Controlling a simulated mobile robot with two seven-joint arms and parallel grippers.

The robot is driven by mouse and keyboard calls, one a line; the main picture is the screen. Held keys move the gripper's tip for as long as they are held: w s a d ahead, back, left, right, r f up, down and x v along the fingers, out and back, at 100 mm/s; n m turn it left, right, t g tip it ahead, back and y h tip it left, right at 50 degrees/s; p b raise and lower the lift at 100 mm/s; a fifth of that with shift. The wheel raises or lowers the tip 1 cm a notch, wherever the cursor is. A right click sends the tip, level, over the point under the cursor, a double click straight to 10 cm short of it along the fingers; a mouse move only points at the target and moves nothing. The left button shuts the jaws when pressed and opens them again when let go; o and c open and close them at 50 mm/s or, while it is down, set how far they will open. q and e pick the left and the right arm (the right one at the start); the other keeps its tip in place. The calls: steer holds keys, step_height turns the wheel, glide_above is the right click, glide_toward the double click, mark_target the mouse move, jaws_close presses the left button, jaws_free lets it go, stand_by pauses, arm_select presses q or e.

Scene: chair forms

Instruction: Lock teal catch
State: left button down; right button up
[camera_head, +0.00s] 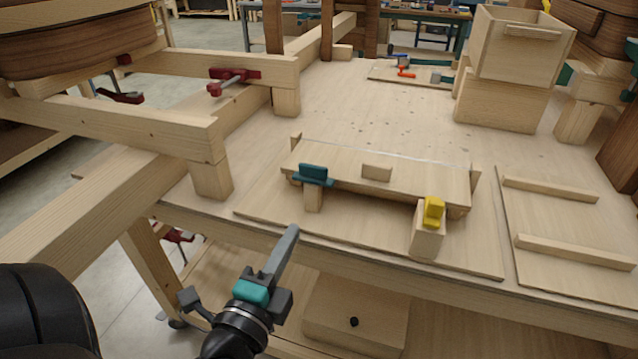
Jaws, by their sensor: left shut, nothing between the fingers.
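The teal catch (313,175) sits on top of a short wooden post (313,198) at the front left of a wooden form. A flat wooden panel (405,179) with a small block on it lies just behind the catch. Whether the catch overlaps the panel's edge I cannot tell for sure. A yellow catch (434,211) stands on another post at the front right. My left gripper (291,232) is shut and empty, with its tip below and to the left of the teal catch, apart from it, near the table's front edge. My right gripper is not in view.
Wooden beams (110,130) with red clamps (232,78) stand at the left. A board with two rails (572,253) lies at the right. A wooden box (520,50) on a block stands at the back right. The middle back of the table (400,115) is clear.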

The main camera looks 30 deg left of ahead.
arm_select(q)
steer(key=p, duration=0.3)
glide_toward(324, 176)
steer(key=x, duration=0.5)
steer(key=shift+r, duration=0.1)
steer(key=shift+x, duration=0.95)
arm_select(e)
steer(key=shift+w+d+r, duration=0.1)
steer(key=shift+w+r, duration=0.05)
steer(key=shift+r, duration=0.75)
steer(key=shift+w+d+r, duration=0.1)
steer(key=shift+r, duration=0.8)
